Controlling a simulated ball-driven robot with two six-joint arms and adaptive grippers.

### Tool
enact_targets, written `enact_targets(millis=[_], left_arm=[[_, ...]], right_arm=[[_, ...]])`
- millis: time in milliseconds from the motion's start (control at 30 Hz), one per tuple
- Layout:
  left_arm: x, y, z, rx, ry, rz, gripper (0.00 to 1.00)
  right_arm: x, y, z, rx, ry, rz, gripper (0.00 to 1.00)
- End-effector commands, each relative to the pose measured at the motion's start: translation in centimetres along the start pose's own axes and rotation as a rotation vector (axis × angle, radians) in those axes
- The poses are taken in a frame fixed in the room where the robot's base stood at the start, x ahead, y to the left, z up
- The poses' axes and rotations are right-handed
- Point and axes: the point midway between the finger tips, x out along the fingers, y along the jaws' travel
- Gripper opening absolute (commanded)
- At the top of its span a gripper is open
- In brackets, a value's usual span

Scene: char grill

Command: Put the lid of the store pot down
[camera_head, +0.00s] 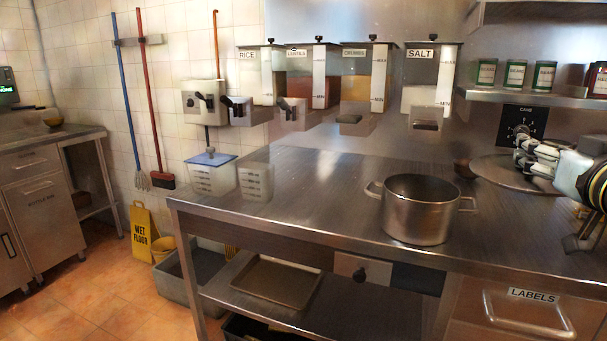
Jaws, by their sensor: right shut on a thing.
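The store pot (416,228) is a steel pot with two side handles. It stands upright and uncovered on the steel worktop. The lid (494,171) is a flat grey disc to the right of the pot and behind it, apart from the pot. My right gripper (521,156) comes in from the right edge and is shut on the lid at its top. I cannot tell whether the lid touches the worktop. My left gripper is not in view.
Dispensers labelled RICE and SALT (421,100) hang above the back of the worktop. A shelf (515,97) with several jars is above the lid. Measuring tubs (256,183) stand at the worktop's left end. The worktop's middle (310,200) is clear.

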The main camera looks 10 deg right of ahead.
Motion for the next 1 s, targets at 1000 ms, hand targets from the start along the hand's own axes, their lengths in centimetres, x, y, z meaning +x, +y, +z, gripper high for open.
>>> enact_targets(millis=[1000], left_arm=[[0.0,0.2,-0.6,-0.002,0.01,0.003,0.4]], right_arm=[[-5.0,-11.1,7.1,0.003,0.027,-0.366,0.0]])
